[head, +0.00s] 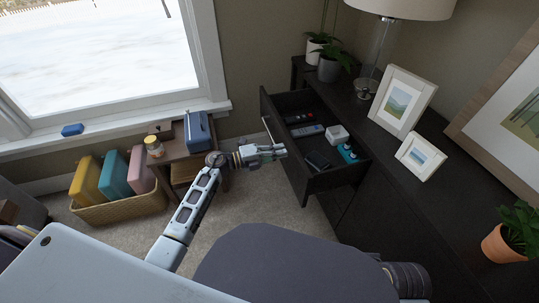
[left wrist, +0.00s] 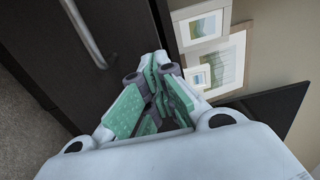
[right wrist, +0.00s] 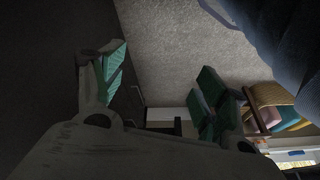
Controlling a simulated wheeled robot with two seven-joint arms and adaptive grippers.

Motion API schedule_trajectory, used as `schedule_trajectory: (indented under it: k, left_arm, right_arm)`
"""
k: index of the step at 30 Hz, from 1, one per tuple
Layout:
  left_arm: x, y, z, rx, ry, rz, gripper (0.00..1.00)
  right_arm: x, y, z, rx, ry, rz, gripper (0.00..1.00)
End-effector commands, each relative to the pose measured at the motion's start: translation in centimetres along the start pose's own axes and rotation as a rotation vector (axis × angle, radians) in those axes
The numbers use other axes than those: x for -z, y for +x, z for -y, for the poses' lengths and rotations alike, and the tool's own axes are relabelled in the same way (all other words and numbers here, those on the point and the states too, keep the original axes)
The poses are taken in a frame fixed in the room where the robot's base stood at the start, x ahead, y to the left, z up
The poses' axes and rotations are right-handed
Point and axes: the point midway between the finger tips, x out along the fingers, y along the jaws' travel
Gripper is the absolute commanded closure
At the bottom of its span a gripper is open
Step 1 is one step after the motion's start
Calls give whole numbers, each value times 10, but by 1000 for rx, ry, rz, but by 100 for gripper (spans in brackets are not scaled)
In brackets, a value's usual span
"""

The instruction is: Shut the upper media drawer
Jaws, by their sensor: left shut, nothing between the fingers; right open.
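The upper media drawer (head: 297,167) is pulled out from the dark media cabinet (head: 385,165), with remotes (head: 307,130), a white box (head: 337,133) and a teal-and-black item (head: 347,153) inside. Its dark front with a bar handle (left wrist: 88,34) shows in the left wrist view. My left gripper (head: 282,150) is shut and empty, at the outer side of the drawer front by the handle. Whether it touches the front I cannot tell. Its closed fingers also show in the left wrist view (left wrist: 158,72). My right gripper (right wrist: 160,88) is open and empty, low by a dark surface; the head view does not show it.
On the cabinet top stand two picture frames (head: 403,101), a lamp (head: 375,60) and potted plants (head: 329,69). Carpet (head: 290,212) is clear below the drawer.

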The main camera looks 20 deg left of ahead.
Motion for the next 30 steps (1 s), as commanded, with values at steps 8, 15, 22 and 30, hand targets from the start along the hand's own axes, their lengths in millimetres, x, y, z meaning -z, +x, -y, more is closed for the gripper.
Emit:
schedule_trajectory:
  k: [8, 15, 22, 30]
  left_arm:
    - [0, 17, 0, 2, 0, 0, 100]
    - [0, 19, 0, 1, 0, 0, 100]
    - [0, 19, 0, 1, 0, 0, 100]
    - [0, 33, 0, 0, -1, -1, 100]
  right_arm:
    - [-7, 13, 3, 15, 0, -11, 27]
    - [-9, 17, 3, 16, 2, -5, 27]
    - [-4, 15, 4, 19, 8, -16, 27]
    - [1, 8, 4, 17, 10, -24, 27]
